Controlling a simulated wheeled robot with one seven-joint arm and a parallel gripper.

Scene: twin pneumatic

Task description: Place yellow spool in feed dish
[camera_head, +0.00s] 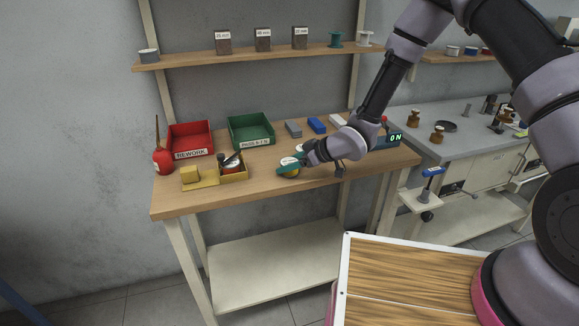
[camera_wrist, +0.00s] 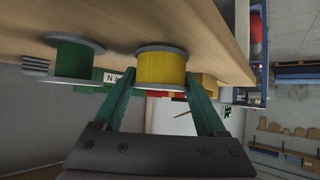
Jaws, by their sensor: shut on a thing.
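The yellow spool (camera_wrist: 162,68) has grey flanges and sits between the teal fingers of my gripper (camera_wrist: 158,88) in the wrist view. My gripper (camera_head: 291,164) is shut on it over the front middle of the wooden bench. In the head view only a little of the yellow spool (camera_head: 290,174) shows below the fingers. I cannot tell for sure which thing is the feed dish; a dark round shallow dish (camera_head: 446,125) lies on the grey bench at right.
A green spool (camera_wrist: 75,60) stands beside the yellow one in the wrist view. The wooden bench (camera_head: 260,189) holds a red bin (camera_head: 191,139), a green bin (camera_head: 250,131), a red oil can (camera_head: 162,160) and a yellow tray (camera_head: 207,184). Small brown-topped items stand near the dark dish.

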